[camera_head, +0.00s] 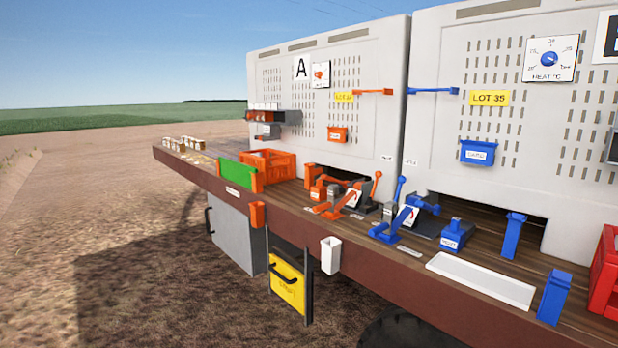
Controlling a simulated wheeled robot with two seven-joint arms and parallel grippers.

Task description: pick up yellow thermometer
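I cannot make out a yellow thermometer in the head view. The yellow things I see are a yellow panel with a dark handle (288,285) hanging below the bench's front edge, a yellow "LOT 35" label (489,97) on the right cabinet, and a smaller yellow label (344,96) on the left cabinet. Neither of my grippers is in view, so I cannot see what they hold.
A long brown bench (345,245) runs along two grey cabinets. It carries an orange crate (268,163), orange and blue lever devices, a white tray (480,280), blue upright holders (553,297) and a red crate (606,275). A white holder (331,255) hangs in front. Open dirt lies left.

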